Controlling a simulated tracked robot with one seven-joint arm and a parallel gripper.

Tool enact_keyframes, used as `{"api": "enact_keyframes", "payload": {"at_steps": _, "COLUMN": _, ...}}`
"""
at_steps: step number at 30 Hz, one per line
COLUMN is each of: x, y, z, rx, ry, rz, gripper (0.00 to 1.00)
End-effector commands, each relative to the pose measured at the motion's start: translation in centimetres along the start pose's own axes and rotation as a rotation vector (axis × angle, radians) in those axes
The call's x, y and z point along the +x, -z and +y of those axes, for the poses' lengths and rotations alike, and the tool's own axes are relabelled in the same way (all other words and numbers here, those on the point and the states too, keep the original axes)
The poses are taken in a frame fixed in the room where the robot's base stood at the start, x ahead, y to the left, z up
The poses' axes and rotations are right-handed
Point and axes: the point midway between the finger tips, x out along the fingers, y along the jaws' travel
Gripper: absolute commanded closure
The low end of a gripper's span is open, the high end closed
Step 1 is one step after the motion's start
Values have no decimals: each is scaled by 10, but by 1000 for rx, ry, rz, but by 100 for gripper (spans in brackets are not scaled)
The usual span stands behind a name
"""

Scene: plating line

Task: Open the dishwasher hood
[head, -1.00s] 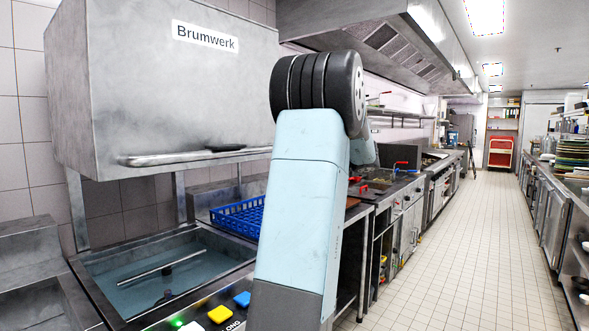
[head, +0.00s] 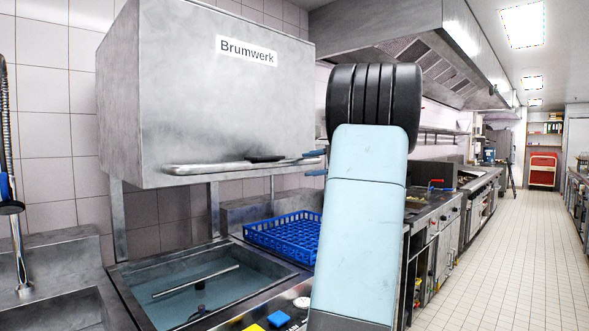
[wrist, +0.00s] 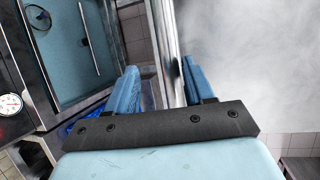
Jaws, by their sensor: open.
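The dishwasher hood (head: 215,95) is a grey steel box labelled Brumwerk. It stands raised over the wash basin (head: 165,262), with a wide gap between them. A long steel handle (head: 205,169) runs along its lower front edge. My gripper (head: 314,163) is at the handle's right end, its blue fingers partly hidden by my arm. In the wrist view my gripper (wrist: 158,67) is open, and the handle (wrist: 165,40) passes between the spread fingers, nearer the right one. I cannot tell whether either finger touches it. The hood's face (wrist: 245,60) fills the right side there.
A blue rack (head: 285,237) sits on the counter right of the basin. Coloured buttons (head: 278,319) line the front panel. A spray hose (head: 10,207) hangs at the left. My arm blocks part of the cooking line. The tiled aisle (head: 510,260) at the right is clear.

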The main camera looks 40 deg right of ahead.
Motion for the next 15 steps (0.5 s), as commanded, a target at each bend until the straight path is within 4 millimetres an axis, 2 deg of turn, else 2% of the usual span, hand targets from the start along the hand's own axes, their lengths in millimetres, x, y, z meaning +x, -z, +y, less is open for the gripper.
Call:
{"api": "enact_keyframes", "payload": {"at_steps": 7, "x": 42, "y": -1, "z": 1, "rx": 2, "ry": 0, "rz": -4, "gripper": 47}}
{"api": "enact_keyframes", "payload": {"at_steps": 15, "x": 64, "y": 0, "z": 1, "rx": 1, "ry": 0, "rz": -2, "gripper": 47}}
